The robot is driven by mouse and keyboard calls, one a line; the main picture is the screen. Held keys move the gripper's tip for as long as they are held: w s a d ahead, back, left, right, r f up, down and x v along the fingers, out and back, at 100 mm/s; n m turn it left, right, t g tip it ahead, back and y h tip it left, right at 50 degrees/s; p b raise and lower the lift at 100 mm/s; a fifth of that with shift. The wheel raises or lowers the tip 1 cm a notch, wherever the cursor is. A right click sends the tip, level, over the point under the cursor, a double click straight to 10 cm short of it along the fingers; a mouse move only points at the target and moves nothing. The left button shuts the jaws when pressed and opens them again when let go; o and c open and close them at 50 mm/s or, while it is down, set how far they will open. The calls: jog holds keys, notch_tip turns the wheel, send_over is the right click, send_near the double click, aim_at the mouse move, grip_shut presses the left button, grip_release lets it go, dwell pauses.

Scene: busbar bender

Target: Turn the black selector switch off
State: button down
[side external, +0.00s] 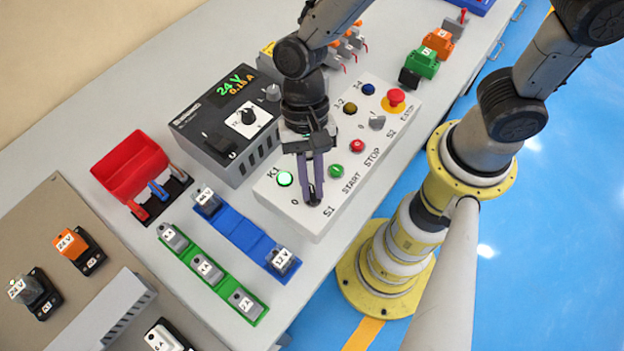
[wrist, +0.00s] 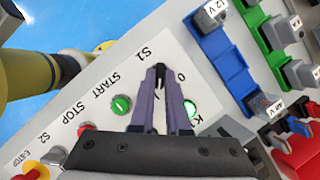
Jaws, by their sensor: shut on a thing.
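The white control panel (side external: 268,195) has a black selector switch (side external: 313,200) labelled S1 near its front left end. My gripper (side external: 312,190) points down at this switch, its purple-grey fingers shut on it. In the wrist view the fingertips (wrist: 159,72) close around the dark knob, of which only a small part shows. The "0" mark is visible beside it, but the knob's exact angle is hidden by the fingers. The K1 lamp (side external: 285,179) glows green, and it also shows in the wrist view (wrist: 190,108).
Close by are the green START button (side external: 336,171) and the red STOP button (side external: 357,146). A grey S2 selector (side external: 377,122) and red emergency stop (side external: 396,98) sit farther along. A power supply (side external: 215,125) reading 24 V stands behind; blue (side external: 240,232) and green (side external: 222,288) rails lie left.

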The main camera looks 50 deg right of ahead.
jog(key=n, duration=0.2)
jog(key=n+g+h, duration=0.1)
jog(key=n, duration=0.1)
jog(key=shift+w+a, duration=0.15)
jog(key=shift+a, duration=0.05)
jog(key=n+h, duration=0.2)
jog(key=n, duration=0.3)
jog(key=shift+a, duration=0.15)
jog(key=n+h, duration=0.2)
jog(key=n, duration=0.2)
jog(key=shift+a, duration=0.2)
jog(key=shift+a+n+t+h, duration=0.1)
jog(key=shift+n+t+h, duration=0.4)
jog(key=shift+n, duration=1.6)
jog(key=c, duration=0.9)
grip_release()
jog(key=shift+r, duration=0.1)
